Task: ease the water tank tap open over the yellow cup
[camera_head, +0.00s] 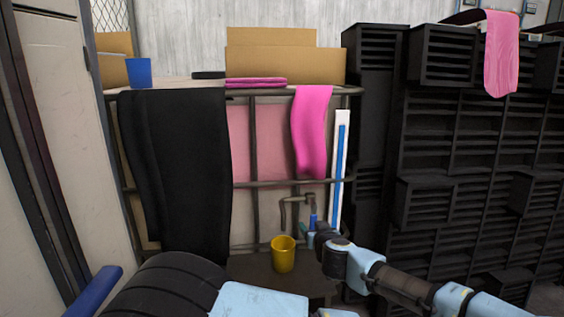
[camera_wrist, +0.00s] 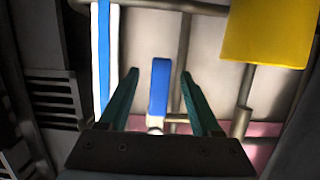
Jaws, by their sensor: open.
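The yellow cup (camera_head: 283,254) stands upright on a low dark stand (camera_head: 250,272), below the tap's bent grey pipe (camera_head: 284,205). It also shows at the upper right of the wrist view (camera_wrist: 265,32). The tap's small blue handle (camera_head: 313,221) sits to the right of the pipe. In the wrist view the blue handle (camera_wrist: 160,88) lies between my fingers, with visible gaps on both sides. My gripper (camera_head: 311,238) is open at the handle, to the right of the cup; its green fingers (camera_wrist: 161,82) flank the handle. I cannot see water at the tap.
A tank in a metal frame stands behind, with a black cloth (camera_head: 180,165) and a pink cloth (camera_head: 312,130) hanging over it. A blue-and-white gauge strip (camera_head: 340,165) is close to my gripper. Black shelving (camera_head: 450,150) fills the right. A blue cup (camera_head: 139,72) stands on top.

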